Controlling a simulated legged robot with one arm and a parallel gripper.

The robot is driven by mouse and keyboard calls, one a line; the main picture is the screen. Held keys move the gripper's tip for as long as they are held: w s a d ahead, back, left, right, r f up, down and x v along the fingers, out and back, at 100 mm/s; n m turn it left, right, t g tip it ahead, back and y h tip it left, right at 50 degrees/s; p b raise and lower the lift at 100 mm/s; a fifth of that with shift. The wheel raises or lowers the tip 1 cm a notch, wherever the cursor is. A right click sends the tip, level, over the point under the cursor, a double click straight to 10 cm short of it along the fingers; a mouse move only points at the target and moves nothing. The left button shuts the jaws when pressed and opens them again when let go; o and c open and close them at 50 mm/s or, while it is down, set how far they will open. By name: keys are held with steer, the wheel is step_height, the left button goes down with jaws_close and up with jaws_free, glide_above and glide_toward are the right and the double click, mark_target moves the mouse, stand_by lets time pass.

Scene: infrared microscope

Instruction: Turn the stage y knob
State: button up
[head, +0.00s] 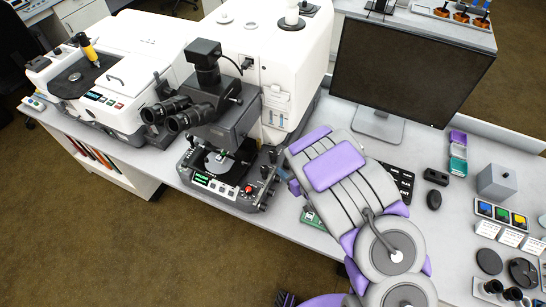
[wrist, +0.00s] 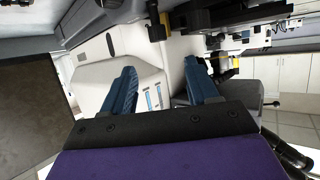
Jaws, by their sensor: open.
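The infrared microscope (head: 222,135) stands on the bench with its dark eyepieces facing left and forward. Slim stage control shafts (head: 267,190) show at the right side of its base, close to my arm; which one is the stage y knob I cannot tell. My gripper's two blue fingers (wrist: 160,85) are spread apart in the wrist view, with nothing between them. A dark cylinder with a brass-coloured end (wrist: 157,27) shows beyond the fingertips and is not touched. In the head view my arm's grey and purple links reach beside the microscope and hide the fingers.
A monitor (head: 411,70) stands behind my arm, with a keyboard (head: 398,182) and mouse (head: 434,199) in front of it. A white instrument (head: 110,80) is at the left. A green board (head: 314,219) lies partly under my arm.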

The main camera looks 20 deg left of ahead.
mark_target(275, 154)
steer(key=b, duration=0.2)
steer(key=shift+w+a+f+b, duration=0.3)
steer(key=shift+f+b, duration=0.05)
steer(key=shift+b, duration=0.05)
steer(key=b, duration=0.7)
steer(key=shift+w+a+f, duration=0.2)
steer(key=shift+w+a, duration=0.1)
steer(key=shift+w, duration=0.05)
steer(key=b+x, duration=0.4)
steer(key=x, duration=0.7)
steer(key=shift+w+a+r+b, duration=0.1)
steer(key=shift+w+a+b, duration=0.1)
steer(key=shift+w+b, duration=0.1)
steer(key=shift+s, duration=0.1)
steer(key=c, duration=0.9)
steer(key=shift+c, duration=0.2)
